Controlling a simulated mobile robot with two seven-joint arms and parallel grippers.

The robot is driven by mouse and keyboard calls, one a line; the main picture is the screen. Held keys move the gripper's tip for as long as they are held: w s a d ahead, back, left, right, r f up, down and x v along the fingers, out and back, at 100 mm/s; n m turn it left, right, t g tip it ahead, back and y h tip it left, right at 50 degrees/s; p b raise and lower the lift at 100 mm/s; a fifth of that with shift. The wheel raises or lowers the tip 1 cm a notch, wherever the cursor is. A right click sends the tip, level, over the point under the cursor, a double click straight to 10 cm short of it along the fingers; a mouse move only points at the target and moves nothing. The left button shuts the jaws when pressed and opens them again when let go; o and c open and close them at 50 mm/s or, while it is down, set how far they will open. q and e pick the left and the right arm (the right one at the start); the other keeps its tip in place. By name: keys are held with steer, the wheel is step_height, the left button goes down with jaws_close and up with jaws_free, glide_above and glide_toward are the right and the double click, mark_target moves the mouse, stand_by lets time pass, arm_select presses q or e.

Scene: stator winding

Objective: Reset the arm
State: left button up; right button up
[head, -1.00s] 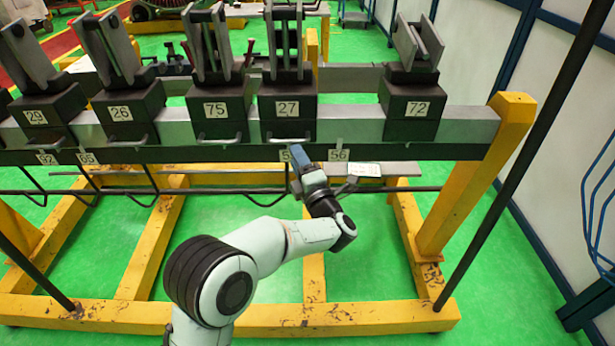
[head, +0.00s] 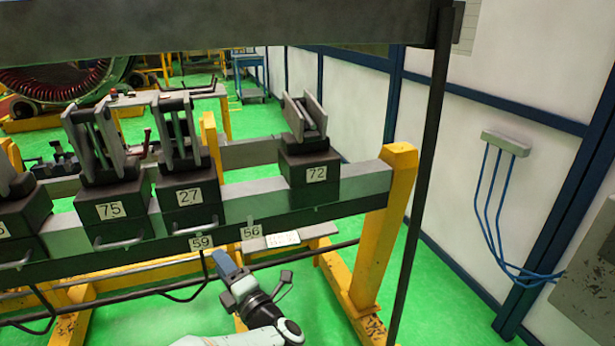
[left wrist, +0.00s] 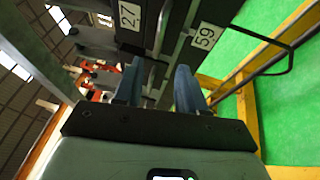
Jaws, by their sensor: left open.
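My left gripper (head: 232,271) is in front of the rack's front beam, just below the label 59 (head: 201,243). In the left wrist view its two blue fingers (left wrist: 158,88) are apart with nothing between them. The label 59 also shows there (left wrist: 204,36), beside the block marked 27 (left wrist: 130,14). In the head view the block marked 27 (head: 190,219) stands on the rack above and left of the gripper. My right gripper is not in view.
Blocks marked 75 (head: 122,235) and 72 (head: 308,185) also stand on the rack. A yellow post (head: 382,230) ends the rack at the right. A dark pole (head: 421,190) stands nearer. Blue cables (head: 492,210) hang by the white wall. Green floor is clear between pole and wall.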

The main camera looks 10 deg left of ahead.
arm_select(q)
steer(key=w+d+f+m+t+h+p, duration=0.1)
steer(key=d+f+m+t+h+p, duration=0.15)
steer(key=f+m+h+p, duration=0.8)
steer(key=s+d+f+m+g+h+b, duration=0.1)
steer(key=s+d+f+m+g, duration=0.15)
steer(key=f, duration=0.65)
steer(key=s+d+f+m+g+h+b, duration=0.1)
steer(key=s+f+m+g+b, duration=0.2)
steer(key=f, duration=0.5)
steer(key=s+d+f+m+g+h+p, duration=0.25)
steer(key=s+f, duration=0.25)
steer(key=s, duration=0.3)
steer(key=s+d+f+m+g+h+p, duration=0.2)
steer(key=s+d+f+m, duration=0.15)
steer(key=s, duration=0.45)
steer(key=s+d+m+g+h+p, duration=0.1)
steer(key=s+d+g, duration=0.1)
steer(key=s, duration=0.5)
steer(key=s+d+m+g+h+p, duration=0.1)
steer(key=s+d+m+g, duration=0.1)
steer(key=s, duration=0.5)
steer(key=shift+s+d+f+m+g+h+p, duration=0.25)
steer(key=shift+m+g+h+p, duration=0.1)
steer(key=shift+g, duration=0.2)
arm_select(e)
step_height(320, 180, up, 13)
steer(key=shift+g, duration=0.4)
